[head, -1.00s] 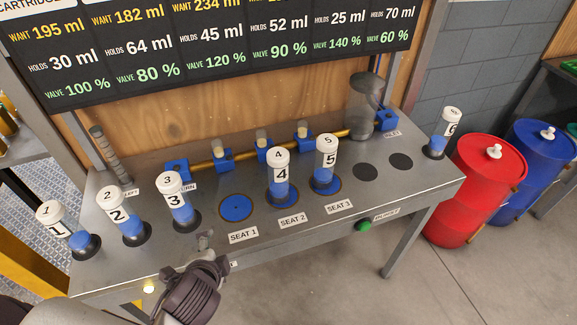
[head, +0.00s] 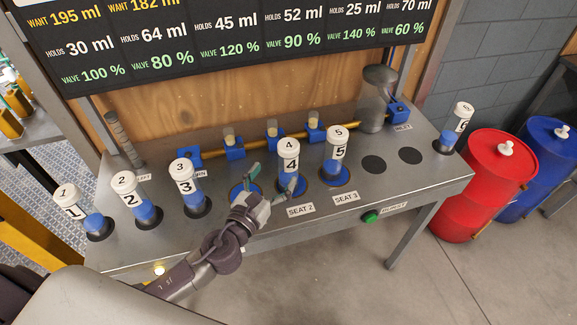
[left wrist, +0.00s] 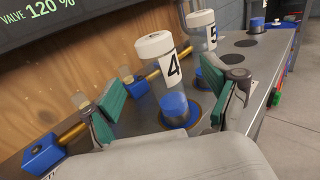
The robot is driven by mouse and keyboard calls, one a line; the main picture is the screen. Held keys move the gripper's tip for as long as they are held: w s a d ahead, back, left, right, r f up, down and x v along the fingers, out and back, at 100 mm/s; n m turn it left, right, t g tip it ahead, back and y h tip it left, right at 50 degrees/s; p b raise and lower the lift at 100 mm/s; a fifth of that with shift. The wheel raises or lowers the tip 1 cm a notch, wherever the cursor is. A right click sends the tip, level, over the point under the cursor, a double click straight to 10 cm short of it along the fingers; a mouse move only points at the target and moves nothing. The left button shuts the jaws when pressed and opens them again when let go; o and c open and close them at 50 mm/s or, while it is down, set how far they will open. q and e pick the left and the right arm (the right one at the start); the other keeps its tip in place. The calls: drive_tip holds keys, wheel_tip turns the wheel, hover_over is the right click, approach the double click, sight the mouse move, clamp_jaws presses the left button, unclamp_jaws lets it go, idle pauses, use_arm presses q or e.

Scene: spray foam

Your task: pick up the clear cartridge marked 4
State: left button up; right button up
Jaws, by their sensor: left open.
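The clear cartridge marked 4 (head: 288,166) has a white cap and blue contents at its base. It stands upright on the seat behind the SEAT 2 label. My left gripper (head: 271,183) is open in front of the seat 1 disc, just left of cartridge 4. In the left wrist view, cartridge 4 (left wrist: 168,85) shows beyond and between the two green-padded fingers (left wrist: 168,112). I cannot tell whether a finger touches it. My right gripper is not in view.
Cartridge 5 (head: 337,158) stands close to the right of cartridge 4. Cartridge 3 (head: 187,188), cartridge 2 (head: 133,199) and cartridge 1 (head: 82,212) stand to the left. A brass pipe (head: 257,143) with blue valves runs behind. A green button (head: 370,217) is on the bench front.

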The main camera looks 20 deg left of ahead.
sight(283, 156)
use_arm(q)
drive_tip(key=w, duration=0.3)
drive_tip(key=shift+w+d, duration=0.3)
drive_tip(key=w, duration=0.1)
drive_tip(key=w+p, duration=0.1)
drive_tip(key=w, duration=0.1)
drive_tip(key=w+p, duration=0.1)
drive_tip(key=shift+w+d+r, duration=0.15)
drive_tip(key=shift+w+r, duration=0.2)
drive_tip(key=shift+w+f, duration=0.1)
drive_tip(key=shift+w, duration=0.25)
drive_tip(key=shift+s, duration=0.15)
drive_tip(key=c, duration=0.4)
clamp_jaws()
drive_tip(key=shift+r, duration=0.2)
